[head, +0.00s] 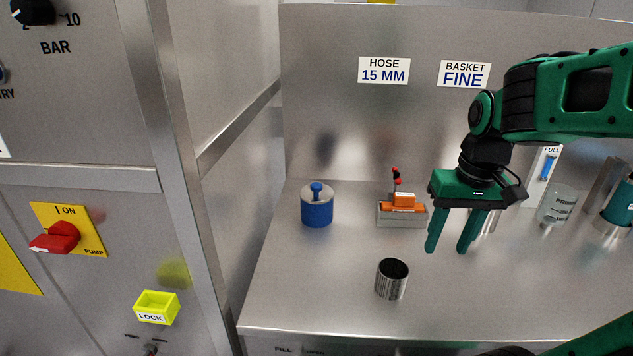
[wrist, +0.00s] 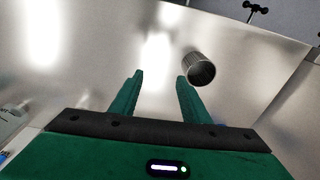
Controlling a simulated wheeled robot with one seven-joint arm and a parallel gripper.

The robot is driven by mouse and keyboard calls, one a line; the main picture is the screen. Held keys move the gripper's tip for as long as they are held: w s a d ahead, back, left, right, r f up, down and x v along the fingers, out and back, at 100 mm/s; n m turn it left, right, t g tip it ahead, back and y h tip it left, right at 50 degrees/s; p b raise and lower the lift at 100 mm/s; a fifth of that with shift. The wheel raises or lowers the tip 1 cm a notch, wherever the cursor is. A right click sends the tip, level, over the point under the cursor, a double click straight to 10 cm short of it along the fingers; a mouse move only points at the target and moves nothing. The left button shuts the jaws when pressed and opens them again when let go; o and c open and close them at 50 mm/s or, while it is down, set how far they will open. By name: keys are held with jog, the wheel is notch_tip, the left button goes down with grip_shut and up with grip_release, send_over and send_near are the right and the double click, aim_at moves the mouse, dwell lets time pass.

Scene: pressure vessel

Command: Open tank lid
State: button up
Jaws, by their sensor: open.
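My gripper (head: 448,246) hangs above the steel worktop, fingers pointing down, open and empty. In the wrist view its two fingers (wrist: 160,80) are apart with only bare metal between them. No large tank lid can be made out for certain. A small blue canister (head: 317,212) with a grey top and blue knob stands upright on the worktop, well left of my gripper. In the wrist view a black fitting with knobbed ends (wrist: 257,9) shows at the top edge; I cannot tell what it belongs to.
A ribbed metal cup (head: 391,279) stands near the worktop's front, also in the wrist view (wrist: 200,70). A grey holder (head: 401,218) with orange blocks is behind. A clear beaker (head: 558,206) stands right. The panel with red pump switch (head: 60,238) and yellow LOCK box (head: 156,308) is left.

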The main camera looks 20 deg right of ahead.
jog(key=w+a+r+n+t, duration=0.1)
jog(key=w+a+r+n, duration=0.15)
jog(key=w, duration=0.65)
jog(key=w+a+r+n+t, duration=0.1)
jog(key=w+a+r+n, duration=0.2)
jog(key=w, duration=0.5)
jog(key=n+t+y, duration=0.1)
jog(key=n, duration=0.2)
send_near(317, 184)
jog(key=shift+y, duration=0.3)
jog(key=x, duration=0.8)
jog(key=shift+s+d+f, duration=0.1)
jog(key=shift+d, duration=0.05)
grip_shut()
jog(key=shift+d, duration=0.15)
